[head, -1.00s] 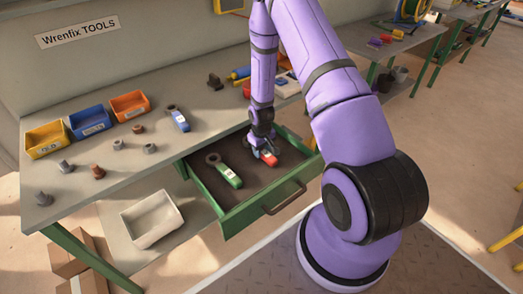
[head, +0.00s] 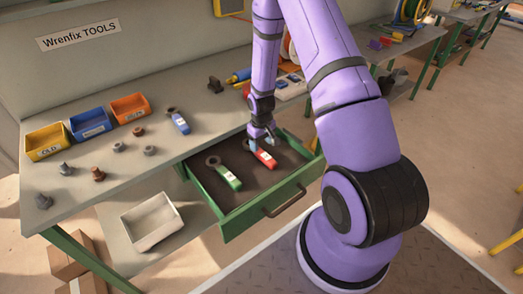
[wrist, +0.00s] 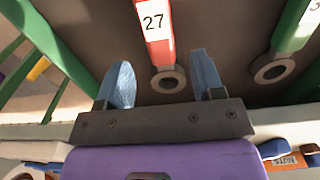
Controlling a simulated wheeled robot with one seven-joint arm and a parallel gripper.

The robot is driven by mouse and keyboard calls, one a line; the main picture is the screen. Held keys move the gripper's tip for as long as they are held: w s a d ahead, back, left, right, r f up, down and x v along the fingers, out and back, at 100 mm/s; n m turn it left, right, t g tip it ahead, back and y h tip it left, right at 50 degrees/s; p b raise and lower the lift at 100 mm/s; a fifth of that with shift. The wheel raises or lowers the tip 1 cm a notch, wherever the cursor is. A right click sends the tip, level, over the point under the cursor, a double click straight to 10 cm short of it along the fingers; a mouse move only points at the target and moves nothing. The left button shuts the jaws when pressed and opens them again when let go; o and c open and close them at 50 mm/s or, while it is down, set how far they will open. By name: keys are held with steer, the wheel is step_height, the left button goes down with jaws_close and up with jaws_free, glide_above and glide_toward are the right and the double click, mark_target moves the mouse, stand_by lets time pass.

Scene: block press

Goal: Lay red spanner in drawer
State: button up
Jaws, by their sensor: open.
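The red spanner (head: 265,157) lies in the open green drawer (head: 240,221), to the right of a green spanner (head: 226,175). My gripper (head: 262,142) is open and empty, just above the ring end of the red spanner. In the wrist view the red spanner (wrist: 155,32), labelled 27, lies on the dark drawer floor between the two blue fingertips (wrist: 163,84), apart from them. The green spanner (wrist: 295,30) shows at the right there.
A blue spanner (head: 180,122) lies on the bench top (head: 140,165) behind the drawer, with yellow, blue and orange bins (head: 129,107) and several bolts and nuts. A pale empty tray (head: 151,222) sits on the lower shelf. The front of the drawer floor is clear.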

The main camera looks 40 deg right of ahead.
step_height(320, 180, up, 7)
step_height(320, 180, up, 14)
steer(key=r+t, duration=0.1)
glide_above(261, 152)
steer(key=s+a, duration=0.1)
steer(key=a, duration=0.2)
steer(key=s+a+r+t, duration=0.1)
steer(key=s+a+r, duration=0.15)
steer(key=r, duration=0.35)
steer(key=s+a+r+t, duration=0.1)
steer(key=s+a+r, duration=0.1)
steer(key=s+r, duration=0.35)
steer(key=s+a+r+t, duration=0.1)
steer(key=s+a+r, duration=0.1)
steer(key=s+r, duration=0.4)
steer(key=s+a+r+t, duration=0.1)
steer(key=s+a+r, duration=0.2)
steer(key=s+r, duration=0.4)
steer(key=s, duration=0.4)
steer(key=shift+s+a+r, duration=0.15)
steer(key=shift+a, duration=0.15)
